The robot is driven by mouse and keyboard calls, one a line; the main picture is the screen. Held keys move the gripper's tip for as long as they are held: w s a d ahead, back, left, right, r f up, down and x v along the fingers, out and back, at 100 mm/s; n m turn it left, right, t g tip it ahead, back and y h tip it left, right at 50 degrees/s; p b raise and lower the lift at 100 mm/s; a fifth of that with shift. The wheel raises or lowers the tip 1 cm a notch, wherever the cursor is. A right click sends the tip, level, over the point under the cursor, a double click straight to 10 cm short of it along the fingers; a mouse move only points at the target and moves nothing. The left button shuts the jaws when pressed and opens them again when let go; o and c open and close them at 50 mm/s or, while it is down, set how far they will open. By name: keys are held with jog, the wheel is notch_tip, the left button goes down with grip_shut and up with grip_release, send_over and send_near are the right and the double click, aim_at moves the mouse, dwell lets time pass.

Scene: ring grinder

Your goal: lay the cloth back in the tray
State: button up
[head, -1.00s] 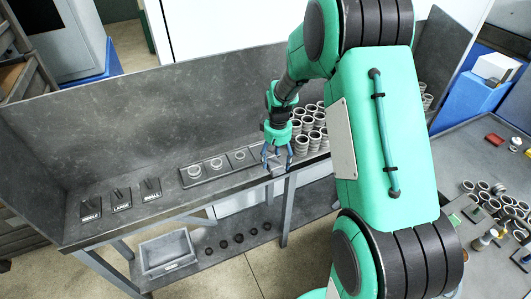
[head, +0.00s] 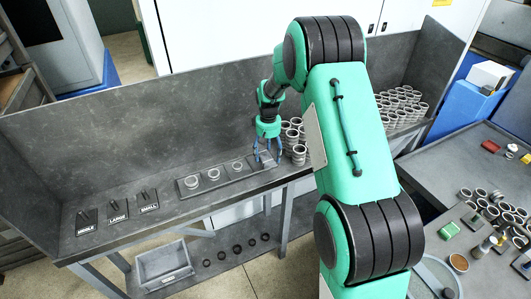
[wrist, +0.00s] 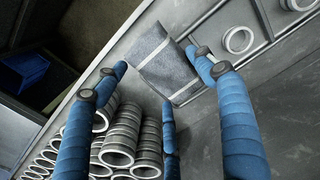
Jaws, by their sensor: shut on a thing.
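My gripper (head: 266,158) has blue fingers and is shut on a grey cloth with pale stripes (wrist: 165,62). In the wrist view the cloth shows flat beyond the fingertips, beside the right-hand fingers. In the head view the fingers mostly hide it. A long dark tray (head: 204,184) with several pale rings lies on the bench, and my gripper is over its right end. The tray's edge and rings also show at the upper right of the wrist view (wrist: 262,47). I cannot tell whether the cloth touches the tray.
Stacked metal rings (head: 299,153) stand close to the right of my gripper, and also under the fingers in the wrist view (wrist: 118,150). Black labelled holders (head: 118,210) stand at the bench's left. A grey bin (head: 164,265) is on the lower shelf. A back wall bounds the bench.

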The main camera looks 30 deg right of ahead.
aim_at(265, 151)
jog(key=shift+w+d+f, duration=0.1)
jog(key=shift+w+d, duration=0.1)
jog(key=shift+w, duration=0.65)
jog(key=shift+w+d+f, duration=0.1)
jog(key=shift+w+d, duration=0.1)
jog(key=shift+w, duration=0.6)
jog(key=shift+w+d, duration=0.2)
jog(key=shift+w, duration=0.65)
jog(key=shift+f, duration=1.75)
jog(key=shift+f+b, duration=0.35)
jog(key=shift+f, duration=0.25)
jog(key=o, duration=1.3)
jog(key=shift+o, duration=0.2)
notch_tip(265, 151, up, 13)
jog(key=shift+r+p, duration=0.1)
jog(key=shift+p, duration=0.5)
